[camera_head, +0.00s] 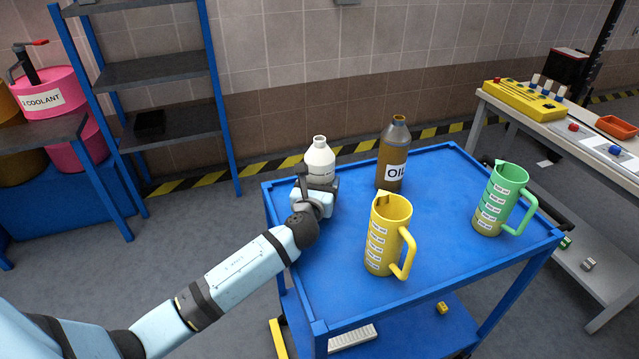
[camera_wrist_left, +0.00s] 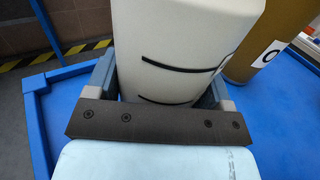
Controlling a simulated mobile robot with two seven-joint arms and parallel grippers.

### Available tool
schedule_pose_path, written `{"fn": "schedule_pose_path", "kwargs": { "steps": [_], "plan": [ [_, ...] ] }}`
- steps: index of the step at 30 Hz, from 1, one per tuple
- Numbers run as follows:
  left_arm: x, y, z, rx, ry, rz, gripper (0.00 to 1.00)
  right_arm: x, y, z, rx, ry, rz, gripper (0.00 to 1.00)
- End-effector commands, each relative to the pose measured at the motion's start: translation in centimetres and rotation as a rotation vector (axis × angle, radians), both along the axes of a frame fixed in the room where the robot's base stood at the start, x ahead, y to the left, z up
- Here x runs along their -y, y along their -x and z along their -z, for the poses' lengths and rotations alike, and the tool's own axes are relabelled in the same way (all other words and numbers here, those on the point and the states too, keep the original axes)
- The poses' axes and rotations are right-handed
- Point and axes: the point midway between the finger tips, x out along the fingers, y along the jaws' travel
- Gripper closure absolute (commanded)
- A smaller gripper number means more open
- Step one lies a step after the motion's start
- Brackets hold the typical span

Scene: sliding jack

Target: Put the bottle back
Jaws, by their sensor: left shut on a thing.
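A white bottle (camera_head: 320,157) stands upright at the far left part of the blue cart top (camera_head: 340,290). It fills the middle of the left wrist view (camera_wrist_left: 190,50), with dark curved marks on its side. My left gripper (camera_head: 318,184) is shut on the white bottle, with one finger on each side of its body. A brown oil bottle (camera_head: 393,155) with an "OIL" label stands to its right; its edge shows in the left wrist view (camera_wrist_left: 255,45). The bottom of the white bottle is hidden by my gripper. My right gripper is not in view.
A yellow jug (camera_head: 388,235) and a green jug (camera_head: 500,200) stand on the cart. A blue-framed shelf (camera_head: 160,70) is at the back left, near pink coolant drums (camera_head: 50,95). A workbench (camera_head: 560,125) is at the right.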

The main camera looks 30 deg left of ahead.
Motion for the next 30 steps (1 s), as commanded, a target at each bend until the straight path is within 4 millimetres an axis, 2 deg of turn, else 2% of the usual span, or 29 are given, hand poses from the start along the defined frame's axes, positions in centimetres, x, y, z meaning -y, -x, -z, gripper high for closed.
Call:
{"fn": "schedule_pose_path", "kwargs": {
  "steps": [5,6,8,9,17,19,23,30],
  "plan": [
    [0.0,0.0,0.3,0.001,-0.001,0.0,0.64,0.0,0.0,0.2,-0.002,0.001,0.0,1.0],
    [0.0,0.0,0.3,0.0,-0.001,0.0,0.16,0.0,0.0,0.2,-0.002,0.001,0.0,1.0],
    [0.0,0.0,0.3,0.0,-0.001,0.0,0.02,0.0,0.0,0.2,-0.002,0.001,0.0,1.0],
    [0.0,0.0,0.3,0.0,-0.001,0.0,0.0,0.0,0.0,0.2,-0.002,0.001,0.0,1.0],
    [0.0,0.0,-0.2,0.001,0.0,-0.001,0.0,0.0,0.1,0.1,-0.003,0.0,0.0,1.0],
    [0.2,0.7,0.0,-0.002,0.0,0.0,0.0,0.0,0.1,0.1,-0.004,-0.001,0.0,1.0],
    [0.7,3.0,-0.1,-0.001,-0.002,0.001,0.0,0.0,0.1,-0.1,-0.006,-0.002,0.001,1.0],
    [2.1,8.1,0.0,-0.002,0.001,0.0,0.0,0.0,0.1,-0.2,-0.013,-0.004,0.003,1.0]
  ]
}}
